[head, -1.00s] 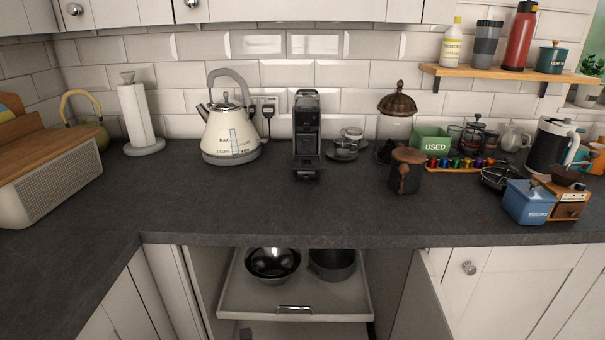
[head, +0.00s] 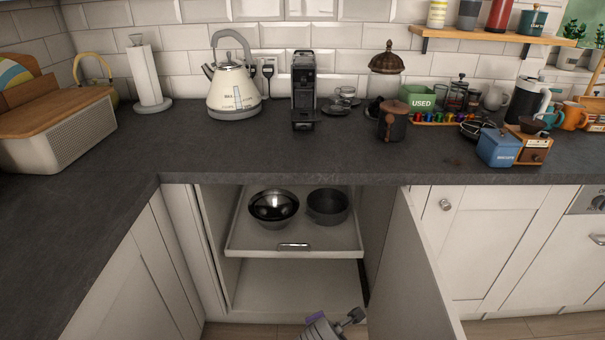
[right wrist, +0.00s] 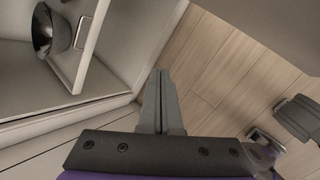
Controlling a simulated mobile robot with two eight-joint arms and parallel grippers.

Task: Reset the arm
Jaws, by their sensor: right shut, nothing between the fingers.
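My right gripper (head: 356,315) shows at the bottom edge of the head view, low in front of the open cupboard; I take it for the right one by its purple part. In the right wrist view its fingers (right wrist: 158,100) are together and empty, above the wooden floor (right wrist: 222,75). Most of the arm is out of frame. My left gripper is not in view.
A pulled-out drawer (head: 293,247) holds a shiny bowl (head: 273,207) and a dark pot (head: 328,206). An open cupboard door (head: 412,275) stands right of the gripper. The worktop (head: 220,155) above carries a kettle (head: 234,92) and coffee things.

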